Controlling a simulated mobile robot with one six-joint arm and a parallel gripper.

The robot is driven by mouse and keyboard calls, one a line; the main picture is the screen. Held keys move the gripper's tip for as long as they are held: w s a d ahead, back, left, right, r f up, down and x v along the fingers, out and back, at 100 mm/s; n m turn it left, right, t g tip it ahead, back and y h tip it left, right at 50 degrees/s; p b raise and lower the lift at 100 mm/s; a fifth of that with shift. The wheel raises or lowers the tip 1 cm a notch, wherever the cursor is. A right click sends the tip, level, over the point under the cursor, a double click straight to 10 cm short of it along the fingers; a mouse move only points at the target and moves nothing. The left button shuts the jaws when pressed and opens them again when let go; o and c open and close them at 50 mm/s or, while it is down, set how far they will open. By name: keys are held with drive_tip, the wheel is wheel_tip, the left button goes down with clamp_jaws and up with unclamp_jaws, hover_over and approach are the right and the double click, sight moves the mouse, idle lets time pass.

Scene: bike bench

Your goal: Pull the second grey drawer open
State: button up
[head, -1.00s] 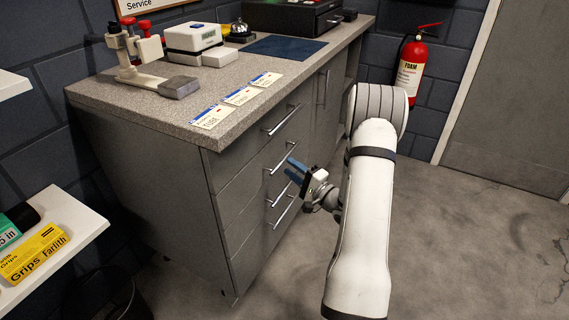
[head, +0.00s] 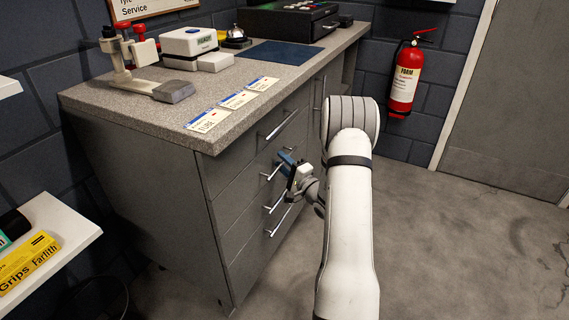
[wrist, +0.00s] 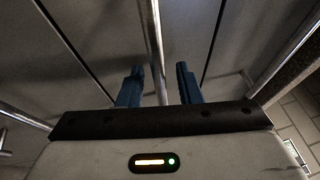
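The grey drawer unit has a stack of drawers with bar handles under the bench. The second drawer (head: 238,197) appears shut, and its handle (head: 270,174) is partly hidden by my gripper (head: 287,161). In the wrist view a metal handle bar (wrist: 156,40) runs between the two blue fingers of my gripper (wrist: 159,84). The fingers are open, one on each side of the bar, with gaps showing. I cannot tell how far the bar reaches in between the fingertips.
The top drawer's handle (head: 281,124) is above my gripper; lower handles (head: 276,203) are below. The bench top (head: 120,103) holds a clamp stand, cards and a white device (head: 188,42). A white shelf (head: 60,235) stands at left. The floor at right is clear.

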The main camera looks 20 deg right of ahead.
drive_tip(key=shift+c, duration=0.2)
clamp_jaws()
drive_tip(key=shift+f, duration=0.1)
